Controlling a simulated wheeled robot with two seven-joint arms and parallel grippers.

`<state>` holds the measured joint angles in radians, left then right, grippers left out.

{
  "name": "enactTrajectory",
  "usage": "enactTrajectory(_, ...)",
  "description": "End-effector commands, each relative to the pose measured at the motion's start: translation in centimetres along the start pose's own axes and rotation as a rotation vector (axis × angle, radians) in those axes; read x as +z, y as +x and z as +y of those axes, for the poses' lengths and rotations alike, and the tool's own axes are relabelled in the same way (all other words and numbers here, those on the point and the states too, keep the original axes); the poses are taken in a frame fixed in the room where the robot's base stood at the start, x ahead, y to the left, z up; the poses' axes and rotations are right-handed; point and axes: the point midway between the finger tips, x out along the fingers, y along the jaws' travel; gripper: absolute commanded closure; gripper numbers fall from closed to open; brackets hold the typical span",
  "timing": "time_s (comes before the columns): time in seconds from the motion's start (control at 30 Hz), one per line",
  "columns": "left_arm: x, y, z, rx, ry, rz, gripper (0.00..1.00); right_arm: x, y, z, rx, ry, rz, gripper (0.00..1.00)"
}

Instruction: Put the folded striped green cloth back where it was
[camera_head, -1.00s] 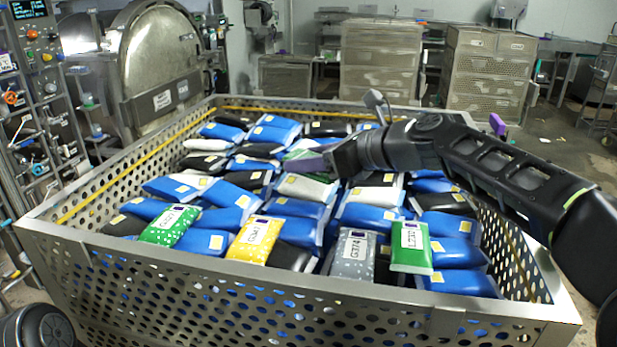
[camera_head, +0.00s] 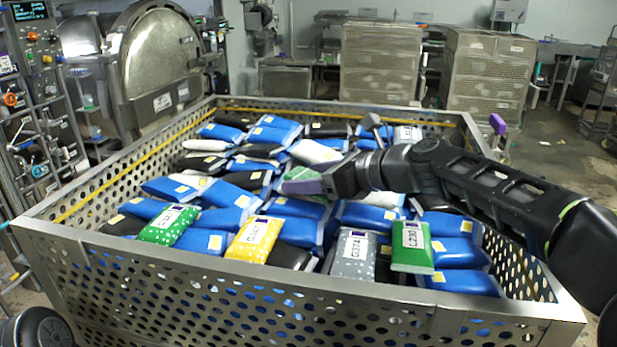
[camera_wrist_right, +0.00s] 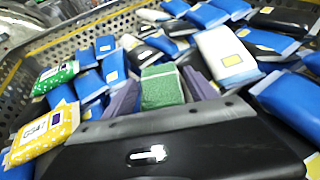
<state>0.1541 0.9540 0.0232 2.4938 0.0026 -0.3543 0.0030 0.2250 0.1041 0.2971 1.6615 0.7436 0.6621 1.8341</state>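The folded green cloth (camera_wrist_right: 162,88) sits between the two purple fingers of my right gripper (camera_wrist_right: 160,95) in the right wrist view, with both fingers against its sides. Whether the cloth touches the packets below is unclear. My left gripper is not in view.
A perforated metal basket (camera_head: 300,283) holds many blue, black and white packets. Along its near side are a green packet (camera_head: 168,226), a yellow packet (camera_head: 254,240), a grey packet (camera_head: 352,257) and another green packet (camera_head: 412,247). The autoclave door (camera_head: 160,62) stands behind left.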

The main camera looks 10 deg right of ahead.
Motion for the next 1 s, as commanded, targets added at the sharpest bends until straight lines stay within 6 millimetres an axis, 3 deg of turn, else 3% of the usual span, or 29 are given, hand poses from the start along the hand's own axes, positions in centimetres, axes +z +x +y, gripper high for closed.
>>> enactTrajectory(0.47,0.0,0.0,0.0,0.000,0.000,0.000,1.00,0.3,-0.6,0.0,-0.001,-0.001,0.000,0.28)
enactTrajectory(0.67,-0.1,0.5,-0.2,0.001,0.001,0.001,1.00,0.2,-3.7,-0.1,-0.004,-0.003,-0.001,0.28)
enactTrajectory(1.0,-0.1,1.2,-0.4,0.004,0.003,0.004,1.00,0.3,-10.4,-0.1,-0.003,0.000,-0.002,0.28)
